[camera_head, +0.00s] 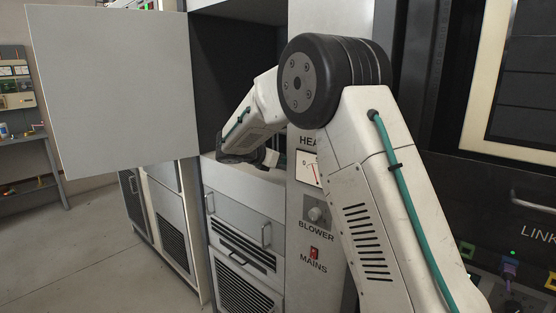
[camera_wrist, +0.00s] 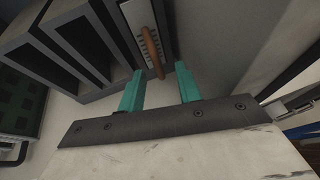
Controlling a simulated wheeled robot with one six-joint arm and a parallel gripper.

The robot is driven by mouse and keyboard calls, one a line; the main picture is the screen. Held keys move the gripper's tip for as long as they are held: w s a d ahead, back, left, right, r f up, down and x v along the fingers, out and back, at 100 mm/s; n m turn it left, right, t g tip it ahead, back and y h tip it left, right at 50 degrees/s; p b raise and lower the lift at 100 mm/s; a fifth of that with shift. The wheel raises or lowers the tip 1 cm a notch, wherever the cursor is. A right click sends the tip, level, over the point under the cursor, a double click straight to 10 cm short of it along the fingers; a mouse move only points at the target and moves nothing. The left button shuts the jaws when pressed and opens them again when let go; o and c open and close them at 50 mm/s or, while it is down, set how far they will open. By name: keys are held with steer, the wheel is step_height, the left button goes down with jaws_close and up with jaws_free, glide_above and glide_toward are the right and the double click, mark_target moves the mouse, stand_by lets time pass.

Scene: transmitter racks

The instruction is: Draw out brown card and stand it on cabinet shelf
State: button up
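In the wrist view, a brown upright piece (camera_wrist: 152,52) stands out from a pale slotted strip (camera_wrist: 133,22) beside a grey rack; I take it for the brown card's edge or handle, the rest being hidden. My gripper (camera_wrist: 159,69) is open, its two teal fingers apart. The brown piece shows beyond and between the fingertips, closer to the left one; I cannot tell if they touch.
The cabinet door (camera_head: 110,95) stands wide open to the left. A panel with a meter, blower knob (camera_head: 316,214) and red mains switch (camera_head: 314,253) borders the opening on the right. In the wrist view, grey dividers (camera_wrist: 75,45) and a dark green gridded object (camera_wrist: 22,105) lie left.

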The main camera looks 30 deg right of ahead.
steer(key=shift+d, duration=0.1)
jaws_close()
steer(key=shift+s+a, duration=0.15)
steer(key=shift+a, duration=0.2)
steer(key=shift+s+a, duration=0.35)
steer(key=shift+a, duration=0.45)
steer(key=shift+s+a, duration=0.3)
steer(key=shift+a, duration=0.55)
steer(key=shift+s+a, duration=0.35)
steer(key=shift+a, duration=0.6)
steer(key=shift+s+a, duration=0.3)
steer(key=shift+a, duration=0.3)
jaws_free()
